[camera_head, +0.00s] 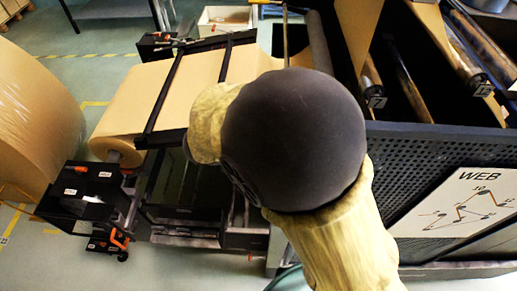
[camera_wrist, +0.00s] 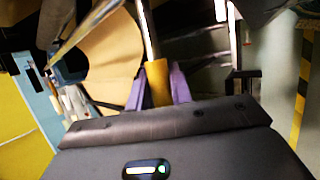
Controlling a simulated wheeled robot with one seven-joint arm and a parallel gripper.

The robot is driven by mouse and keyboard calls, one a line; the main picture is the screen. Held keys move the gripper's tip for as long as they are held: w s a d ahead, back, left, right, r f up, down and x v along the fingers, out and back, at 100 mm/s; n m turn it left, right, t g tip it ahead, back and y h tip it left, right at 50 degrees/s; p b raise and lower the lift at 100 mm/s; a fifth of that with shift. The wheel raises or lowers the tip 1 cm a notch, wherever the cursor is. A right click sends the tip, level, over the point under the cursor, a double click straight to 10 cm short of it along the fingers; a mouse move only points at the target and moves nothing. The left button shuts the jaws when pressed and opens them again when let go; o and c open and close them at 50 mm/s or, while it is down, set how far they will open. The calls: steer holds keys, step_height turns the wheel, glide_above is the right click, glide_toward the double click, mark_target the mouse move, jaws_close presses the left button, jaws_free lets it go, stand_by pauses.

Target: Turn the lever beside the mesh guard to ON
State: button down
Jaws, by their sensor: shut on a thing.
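In the wrist view the two purple fingers of my gripper (camera_wrist: 159,88) are closed on a yellow grip (camera_wrist: 157,76) at the end of a thin metal rod (camera_wrist: 148,30). This looks like the lever; the rod runs up and away from my fingers. No ON or OFF mark is readable, so I cannot tell its setting. In the head view the dark perforated panel (camera_head: 420,152), which looks like the mesh guard, stands to the right of my arm. My arm covers my gripper and the held grip there.
Left of my arm, a kraft roll (camera_head: 128,112) feeds paper across a dark frame. A larger wrapped roll (camera_head: 35,110) stands at far left. A white WEB placard (camera_head: 462,202) is on the machine's side. Open floor (camera_head: 100,70) shows at upper left.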

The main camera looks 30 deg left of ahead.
steer(key=shift+w+a+r, duration=0.1)
steer(key=shift+r, duration=0.15)
steer(key=c, duration=1.6)
jaws_free()
steer(key=o, duration=0.3)
steer(key=shift+o, duration=0.2)
steer(key=shift+f, duration=0.1)
steer(key=b+v, duration=0.3)
steer(key=v, duration=1.4)
steer(key=shift+r, duration=0.25)
